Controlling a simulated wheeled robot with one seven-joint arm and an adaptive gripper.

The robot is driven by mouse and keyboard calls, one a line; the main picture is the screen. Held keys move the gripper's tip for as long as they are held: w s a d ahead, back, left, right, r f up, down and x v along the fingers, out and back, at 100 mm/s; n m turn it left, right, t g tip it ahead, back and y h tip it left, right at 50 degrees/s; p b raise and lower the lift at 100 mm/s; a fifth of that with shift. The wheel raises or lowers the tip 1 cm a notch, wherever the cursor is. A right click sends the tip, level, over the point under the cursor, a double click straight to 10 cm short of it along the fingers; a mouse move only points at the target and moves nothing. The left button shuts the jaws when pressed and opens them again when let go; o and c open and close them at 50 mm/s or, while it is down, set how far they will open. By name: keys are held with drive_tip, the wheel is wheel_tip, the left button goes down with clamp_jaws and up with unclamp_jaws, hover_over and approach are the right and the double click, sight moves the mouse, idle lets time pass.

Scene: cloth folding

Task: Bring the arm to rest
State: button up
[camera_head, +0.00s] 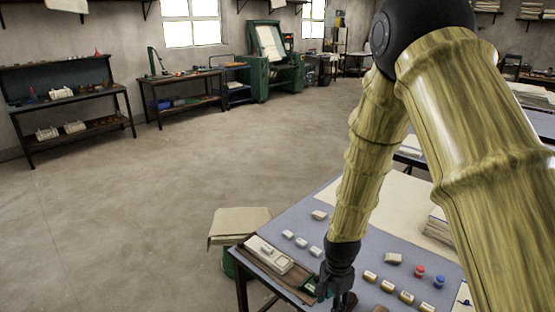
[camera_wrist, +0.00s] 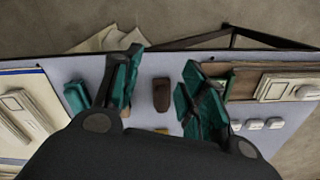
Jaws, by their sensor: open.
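My gripper (camera_head: 335,296) hangs low over the near part of the blue-grey table (camera_head: 372,252), at the bottom of the head view. My arm comes down to it from the upper right. In the wrist view my gripper (camera_wrist: 161,62) shows two teal fingers spread wide apart, with nothing held between them. A small dark brown block (camera_wrist: 162,95) shows in the gap between the fingers, apart from both. The height of the fingertips above the table is hard to tell.
A folded beige cloth (camera_head: 240,222) lies on a green bin (camera_head: 228,264) beside the table's left edge. A wooden tray (camera_head: 262,272), small pale blocks (camera_head: 301,242), a red jar (camera_head: 420,271) and a blue jar (camera_head: 439,281) stand near my gripper. Open floor lies left.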

drive_tip(key=s+d+f+n, duration=0.4)
drive_tip(key=s+f+n, duration=0.2)
drive_tip(key=s+f, duration=0.8)
drive_tip(key=s+d+f+n, duration=0.1)
drive_tip(key=s+f+n, duration=0.2)
drive_tip(key=s, duration=0.5)
drive_tip(key=s+d+f+n, duration=0.2)
drive_tip(key=s+f, duration=0.1)
drive_tip(key=s, duration=0.6)
drive_tip(key=shift+d+n, duration=0.2)
drive_tip(key=shift+n, duration=0.2)
drive_tip(key=shift+f, duration=0.1)
